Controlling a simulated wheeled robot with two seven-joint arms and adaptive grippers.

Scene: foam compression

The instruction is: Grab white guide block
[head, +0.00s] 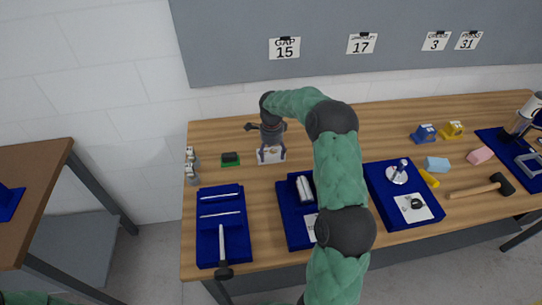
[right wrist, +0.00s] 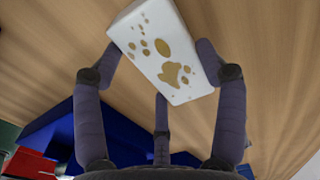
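The white guide block (head: 271,154) lies on the wooden table, left of the middle in the head view. In the right wrist view the white block (right wrist: 160,52) shows a pale face with golden-brown spots and sits skewed between the fingers. My right gripper (head: 270,148) is over the block, its fingers spread around it. In the right wrist view two fingertips of the right gripper (right wrist: 158,52) are close beside opposite edges, and the third finger is below the block. Whether any fingertip touches cannot be told. My left gripper is out of view.
A green-and-black block (head: 230,159) lies left of the gripper, with small metal parts (head: 191,165) beyond it. Blue trays (head: 236,250) line the front edge. A mallet (head: 480,189) and coloured blocks lie to the right. A grey board (head: 220,50) stands behind.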

